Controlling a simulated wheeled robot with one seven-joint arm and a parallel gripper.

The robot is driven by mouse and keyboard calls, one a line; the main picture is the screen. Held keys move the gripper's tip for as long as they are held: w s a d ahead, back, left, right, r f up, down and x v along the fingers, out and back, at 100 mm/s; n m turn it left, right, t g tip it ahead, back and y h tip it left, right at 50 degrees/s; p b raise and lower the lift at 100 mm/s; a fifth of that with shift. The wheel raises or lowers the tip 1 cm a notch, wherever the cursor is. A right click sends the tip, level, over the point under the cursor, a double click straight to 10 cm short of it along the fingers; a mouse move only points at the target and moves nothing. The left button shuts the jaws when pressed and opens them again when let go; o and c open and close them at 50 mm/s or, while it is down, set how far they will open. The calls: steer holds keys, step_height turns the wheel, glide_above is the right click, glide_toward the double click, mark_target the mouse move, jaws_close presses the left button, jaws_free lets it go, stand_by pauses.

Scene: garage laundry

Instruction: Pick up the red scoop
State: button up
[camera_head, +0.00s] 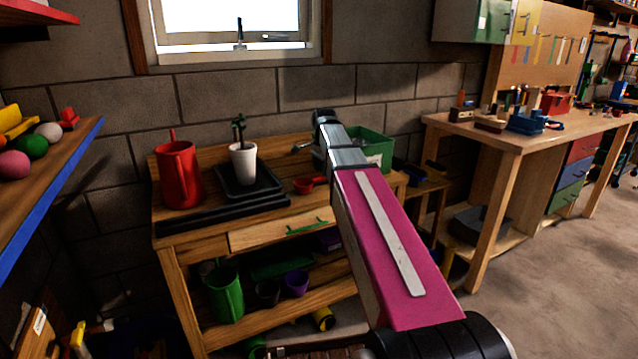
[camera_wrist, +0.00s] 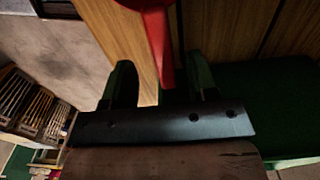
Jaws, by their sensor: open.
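The red scoop (camera_head: 303,186) lies on the wooden bench top in the head view, its handle pointing right toward my arm, which hides part of the area. In the wrist view the scoop (camera_wrist: 158,22) shows at the top, with its red handle reaching down between the fingers. My gripper (camera_wrist: 159,64) is open, one dark green finger on each side of the handle with gaps visible. I cannot tell how far the fingers are above or below the handle. In the head view my arm hides the gripper.
A green bin (camera_head: 371,146) stands right of the scoop, close to my arm. A black tray (camera_head: 262,189) with a white plant pot (camera_head: 243,163) and a red watering can (camera_head: 178,174) are to the left. The wooden bench (camera_head: 290,226) has a drawer with a green handle.

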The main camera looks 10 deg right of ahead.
step_height(320, 180, down, 5)
steer(key=shift+w+r, duration=0.1)
steer(key=shift+w, duration=0.05)
jaws_close()
stand_by(0.4)
steer(key=shift+r, duration=0.9)
step_height(320, 180, up, 2)
steer(key=shift+w+r, duration=0.1)
steer(key=shift+r, duration=0.05)
steer(key=s+a+r, duration=0.7)
steer(key=a, duration=0.2)
steer(key=shift+s, duration=0.3)
